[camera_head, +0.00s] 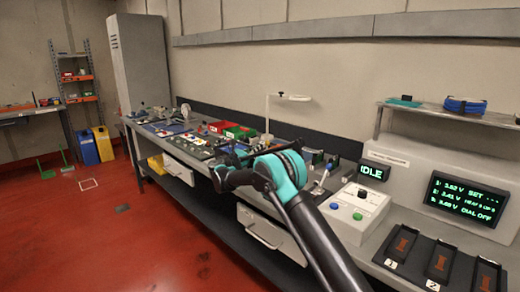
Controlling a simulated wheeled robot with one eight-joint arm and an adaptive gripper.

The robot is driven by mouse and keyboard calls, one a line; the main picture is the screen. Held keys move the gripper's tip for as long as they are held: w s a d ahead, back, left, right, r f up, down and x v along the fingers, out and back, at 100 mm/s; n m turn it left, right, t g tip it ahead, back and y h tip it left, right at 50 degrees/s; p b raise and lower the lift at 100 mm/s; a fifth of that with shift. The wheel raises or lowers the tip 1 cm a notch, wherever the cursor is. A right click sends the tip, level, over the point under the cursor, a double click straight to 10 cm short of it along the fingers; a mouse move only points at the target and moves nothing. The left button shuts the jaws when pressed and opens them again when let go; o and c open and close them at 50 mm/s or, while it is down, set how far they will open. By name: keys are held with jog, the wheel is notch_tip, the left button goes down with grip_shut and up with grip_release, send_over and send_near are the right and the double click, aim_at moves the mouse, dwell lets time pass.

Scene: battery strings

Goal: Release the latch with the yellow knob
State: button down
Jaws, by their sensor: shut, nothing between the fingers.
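My arm reaches from the bottom right over the workbench, with its teal wrist near the middle of the view. My gripper (222,175) is at the left end of the arm, above the front part of the bench; it looks small and dark, with nothing seen in it. I cannot make out a latch with a yellow knob in this view. My arm hides part of the bench top behind it.
The long workbench (262,229) has drawers and cluttered small parts. Red and green bins (238,132) stand at its back. A white box with green and blue buttons (352,218), an "IDLE" display (372,171) and numbered black trays (440,262) are on the right. The red floor (120,240) is mostly clear.

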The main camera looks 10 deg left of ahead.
jog(key=shift+w, duration=0.4)
dwell(0.4)
jog(key=v, duration=1.2)
